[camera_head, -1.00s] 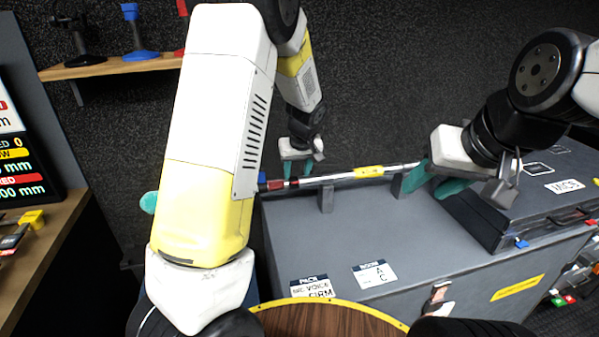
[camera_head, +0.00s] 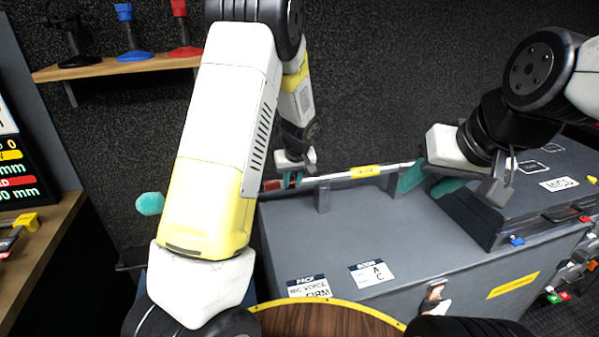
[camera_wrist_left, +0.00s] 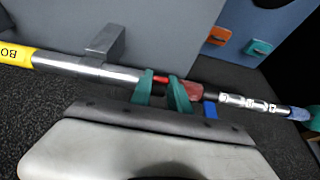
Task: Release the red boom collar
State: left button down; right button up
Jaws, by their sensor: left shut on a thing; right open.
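The boom pole (camera_head: 340,178) is silvery with a yellow label (camera_head: 365,172) and lies along the back edge of the grey case. The red boom collar (camera_head: 271,185) is near its left end; it also shows in the left wrist view (camera_wrist_left: 192,91). My left gripper (camera_head: 291,180) is at the collar. In the left wrist view its teal fingers (camera_wrist_left: 161,92) are shut on a narrow red part of the collar, one finger overlapping the wider red part. My right gripper (camera_head: 428,183) is open near the pole's right end; whether it touches the pole is unclear.
Grey brackets (camera_head: 323,198) stand up under the pole on the case top (camera_head: 350,230). A dark lidded box (camera_head: 520,195) stands at right. A round wooden top (camera_head: 325,320) is in front. A shelf (camera_head: 120,67) with coloured stands is at the back left.

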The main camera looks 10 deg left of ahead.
pick_arm(q)
jog(key=shift+d, duration=0.1)
jog(key=shift+s+d+f+t+y, duration=0.1)
jog(key=shift+s+f+t+y, duration=0.45)
jog(key=shift+t, duration=0.45)
jog(key=shift+w, duration=0.15)
jog(key=c, duration=1.2)
grip_release()
jog(key=shift+c, duration=0.2)
jog(key=shift+r, duration=0.1)
jog(key=v, duration=0.7)
jog(key=shift+s+r, duration=0.25)
jog(key=shift+r, duration=0.05)
